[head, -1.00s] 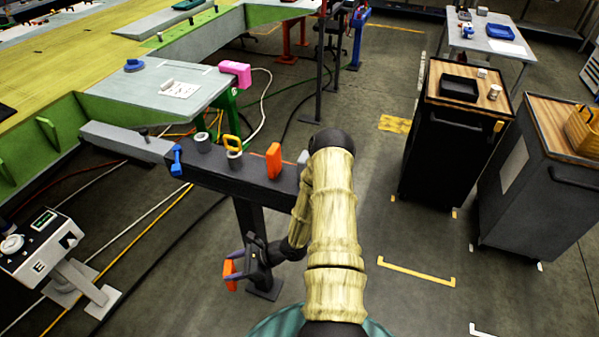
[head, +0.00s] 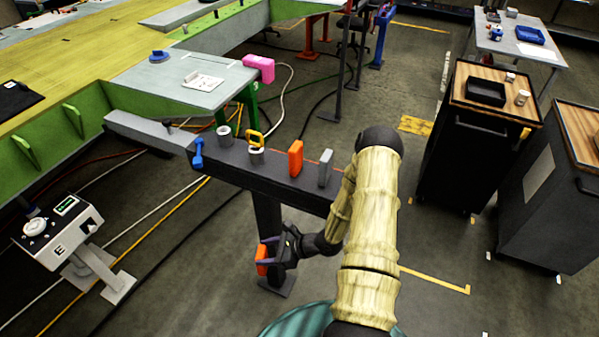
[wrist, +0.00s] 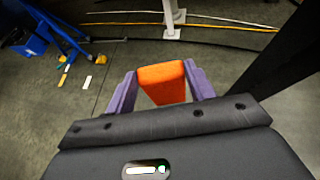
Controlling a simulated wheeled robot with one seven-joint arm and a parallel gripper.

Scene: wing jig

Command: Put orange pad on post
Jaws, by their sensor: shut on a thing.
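My gripper (head: 264,258) is low in front of the black post (head: 268,212), near its foot, and is shut on an orange pad (head: 261,262). In the wrist view the orange pad (wrist: 162,82) sits between the two purple fingers of my gripper (wrist: 161,88). A dark upright, probably the post (wrist: 272,58), shows at the right there. The post carries a black beam (head: 232,172). A second orange block (head: 296,158) stands upright on the beam, beside a grey block (head: 325,167). My arm hides the beam's right end.
On the beam are also a blue item (head: 198,153), a grey ring (head: 224,135) and a yellow-handled item (head: 255,140). A white control box (head: 57,240) on a stand is at left. Cables cross the floor. Dark carts (head: 470,150) stand at right.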

